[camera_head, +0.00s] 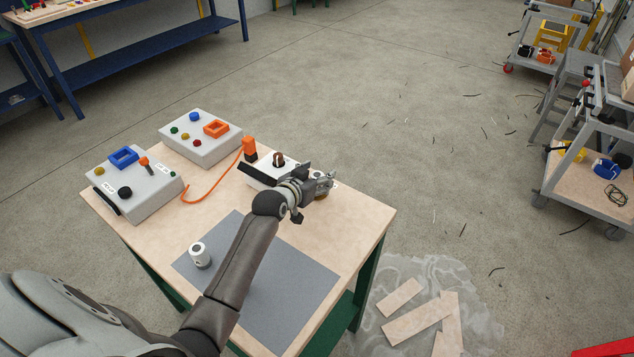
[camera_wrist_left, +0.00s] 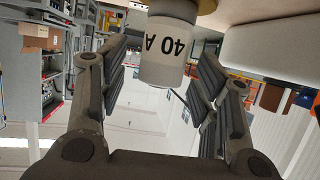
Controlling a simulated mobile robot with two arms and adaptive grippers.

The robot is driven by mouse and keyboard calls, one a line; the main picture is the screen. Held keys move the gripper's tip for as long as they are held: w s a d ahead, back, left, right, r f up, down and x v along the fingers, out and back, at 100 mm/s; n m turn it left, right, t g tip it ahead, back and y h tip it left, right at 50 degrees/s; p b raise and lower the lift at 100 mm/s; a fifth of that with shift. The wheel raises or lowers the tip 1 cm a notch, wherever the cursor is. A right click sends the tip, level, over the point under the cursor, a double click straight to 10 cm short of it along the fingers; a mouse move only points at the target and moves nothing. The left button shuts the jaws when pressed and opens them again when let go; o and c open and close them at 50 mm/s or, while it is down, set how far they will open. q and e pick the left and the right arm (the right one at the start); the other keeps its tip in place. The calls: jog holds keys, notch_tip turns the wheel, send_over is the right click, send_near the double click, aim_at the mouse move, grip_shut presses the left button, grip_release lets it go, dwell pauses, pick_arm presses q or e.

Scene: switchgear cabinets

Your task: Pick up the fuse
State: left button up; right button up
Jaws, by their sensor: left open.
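A white cylindrical fuse (camera_wrist_left: 168,45) marked "40 A" shows upside down in the left wrist view, with a brass-coloured end at the picture's top edge. My left gripper (camera_wrist_left: 160,58) is open, with its fingers on either side of the fuse; I cannot tell whether they touch it. In the head view my left gripper (camera_head: 322,184) is over the table's far right part and hides most of what is there. Another white cylinder (camera_head: 200,255), like a fuse, stands upright on the grey mat (camera_head: 290,290). My right gripper is not in view.
Two grey control boxes (camera_head: 140,190) (camera_head: 200,140) stand at the table's left and back. An orange plug (camera_head: 249,147) with an orange cable and a white box (camera_head: 262,172) with a black front lie left of my gripper. Most of the mat is clear.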

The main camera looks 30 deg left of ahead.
pick_arm(q)
jog(key=c, duration=1.1)
jog(key=shift+c, duration=0.2)
